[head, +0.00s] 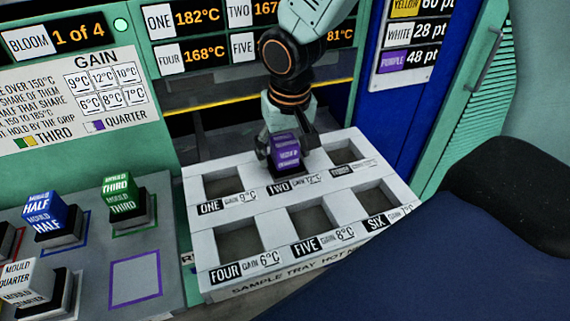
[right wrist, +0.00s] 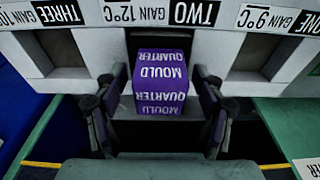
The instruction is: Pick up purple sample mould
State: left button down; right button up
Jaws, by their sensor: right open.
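The purple sample mould (head: 286,150), a cube with a dark base, sits in the TWO compartment of the white sample tray (head: 262,201). My right gripper (head: 287,146) reaches down over it from behind, fingers spread on either side. In the right wrist view the purple mould (right wrist: 161,85) reads "MOULD QUARTER" and lies between the open fingers of my right gripper (right wrist: 161,100). My left gripper is not in view.
The other tray compartments that show look empty. On the grey bench at left stand a blue HALF mould (head: 45,214), a green THIRD mould (head: 121,194) and a white QUARTER mould (head: 27,281). An empty purple-outlined square (head: 134,278) lies beside them. Display panels stand behind.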

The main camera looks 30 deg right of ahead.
jog(key=shift+a, duration=0.15)
jog(key=c, duration=0.3)
jog(key=shift+d, duration=0.2)
jog(key=c, duration=0.4)
jog(key=shift+a, duration=0.15)
jog(key=c, duration=0.5)
grip_shut()
jog(key=shift+w, duration=0.1)
